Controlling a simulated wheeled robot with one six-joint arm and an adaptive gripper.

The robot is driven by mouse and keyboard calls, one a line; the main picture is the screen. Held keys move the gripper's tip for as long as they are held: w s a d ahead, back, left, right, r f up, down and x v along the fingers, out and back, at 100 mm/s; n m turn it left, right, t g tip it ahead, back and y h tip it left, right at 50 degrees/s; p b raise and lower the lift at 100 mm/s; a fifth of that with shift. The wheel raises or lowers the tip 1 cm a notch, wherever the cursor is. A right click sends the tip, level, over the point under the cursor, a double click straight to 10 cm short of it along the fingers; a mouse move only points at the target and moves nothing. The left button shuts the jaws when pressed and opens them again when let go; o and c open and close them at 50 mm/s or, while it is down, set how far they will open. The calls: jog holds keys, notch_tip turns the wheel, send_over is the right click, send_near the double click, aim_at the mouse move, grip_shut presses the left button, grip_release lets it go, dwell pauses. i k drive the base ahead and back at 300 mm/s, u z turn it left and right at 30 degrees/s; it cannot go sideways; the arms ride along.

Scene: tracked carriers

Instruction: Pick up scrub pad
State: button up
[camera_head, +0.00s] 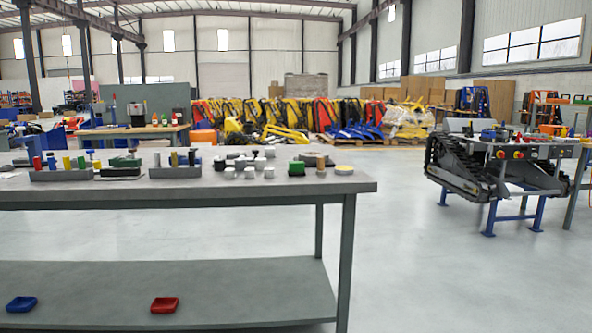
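I cannot tell for sure which item is the scrub pad. A small green block on a dark base (297,169) sits near the right end of the workbench (340,186). Another low green and dark item (124,163) lies further left among the small parts. A flat yellow disc (344,169) lies close to the bench's right end. All these are small and lack clear detail. My gripper is not in view.
White caps (250,173) and grey holders with coloured pegs (174,170) crowd the benchtop. The lower shelf (235,280) bears a red tray (164,305) and a blue tray (21,304). A tracked carrier (465,168) stands at right. Floor between is clear.

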aim_at(295, 168)
jog(key=u, duration=0.45)
jog(key=k, duration=1.05)
jog(key=u, duration=1)
jog(key=i, duration=2.5)
jog(key=z, duration=1.65)
jog(key=i, duration=0.95)
jog(key=z, duration=1)
